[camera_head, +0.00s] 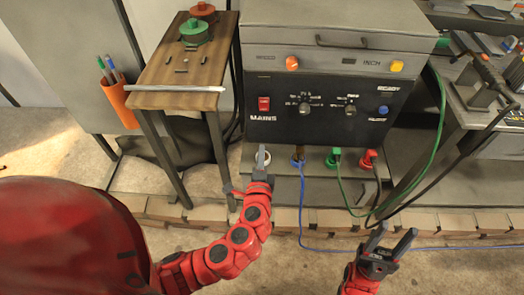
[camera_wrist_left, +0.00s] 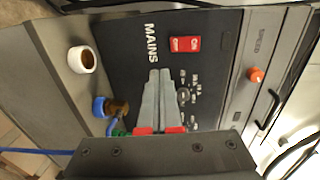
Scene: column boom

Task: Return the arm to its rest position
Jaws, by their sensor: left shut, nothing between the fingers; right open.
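My left arm (camera_head: 240,236) is red and reaches up from the lower left to the front of the grey machine in the head view. Its gripper (camera_head: 261,160) is in front of the left end of the socket ledge, partly covering the white socket there. In the left wrist view the gripper's fingers (camera_wrist_left: 160,75) are together and empty, in front of the black MAINS panel (camera_wrist_left: 128,62). My right gripper (camera_head: 396,230) is open and empty at the lower right, above the floor.
The white socket (camera_wrist_left: 82,60) is empty. A brown plug (camera_wrist_left: 117,108) is in the blue socket. A green plug (camera_head: 335,156) and red socket (camera_head: 368,158) are to the right. Cables trail right. A wooden stand (camera_head: 180,70) with an orange pen cup (camera_head: 119,103) stands left.

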